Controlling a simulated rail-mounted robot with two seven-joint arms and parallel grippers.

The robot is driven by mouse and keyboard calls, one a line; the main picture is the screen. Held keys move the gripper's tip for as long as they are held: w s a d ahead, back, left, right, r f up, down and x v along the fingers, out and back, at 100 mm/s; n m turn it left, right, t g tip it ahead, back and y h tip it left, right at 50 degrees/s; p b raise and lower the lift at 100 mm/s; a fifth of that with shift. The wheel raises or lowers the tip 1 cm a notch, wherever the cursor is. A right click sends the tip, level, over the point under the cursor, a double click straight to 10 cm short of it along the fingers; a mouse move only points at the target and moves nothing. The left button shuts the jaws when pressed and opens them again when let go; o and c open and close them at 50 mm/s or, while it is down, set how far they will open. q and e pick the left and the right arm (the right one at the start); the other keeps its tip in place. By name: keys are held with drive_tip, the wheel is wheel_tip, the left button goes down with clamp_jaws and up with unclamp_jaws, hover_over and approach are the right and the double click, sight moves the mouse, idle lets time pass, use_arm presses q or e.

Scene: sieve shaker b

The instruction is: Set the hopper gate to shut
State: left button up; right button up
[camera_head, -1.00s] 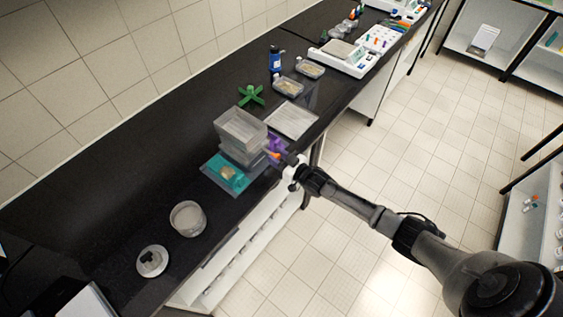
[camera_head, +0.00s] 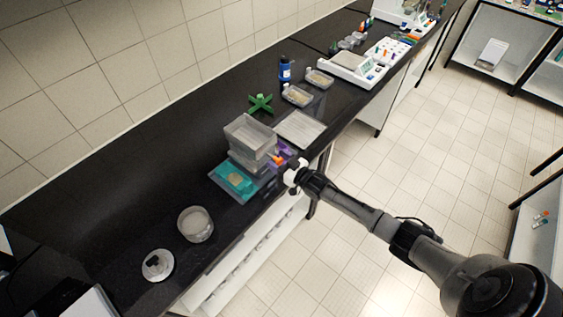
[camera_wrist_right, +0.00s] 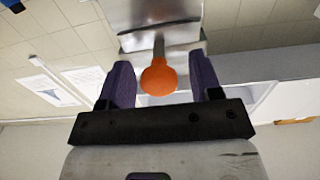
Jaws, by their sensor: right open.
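The hopper (camera_head: 249,136) is a translucent grey box standing on the black bench in the head view. Its gate handle ends in an orange knob (camera_head: 277,160) on the side facing my right arm. In the right wrist view the orange knob (camera_wrist_right: 158,77) sits on a short grey stem in front of a metallic hopper wall (camera_wrist_right: 155,14). My right gripper (camera_head: 283,157) has purple fingers. They are open on both sides of the knob, with gaps visible in the right wrist view (camera_wrist_right: 160,84). My left gripper is not in view.
A teal tray (camera_head: 222,180) lies beside the hopper. A round sieve pan (camera_head: 195,225) and a lidded dish (camera_head: 157,265) stand nearer. A flat pale tray (camera_head: 300,130), a green star-shaped piece (camera_head: 261,104) and a blue bottle (camera_head: 285,69) lie beyond. The bench front edge is close to my right arm.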

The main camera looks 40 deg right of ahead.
drive_tip(key=s+d, duration=0.1)
drive_tip(key=s, duration=1.2)
drive_tip(key=shift+s+d, duration=0.3)
drive_tip(key=shift+s, duration=0.1)
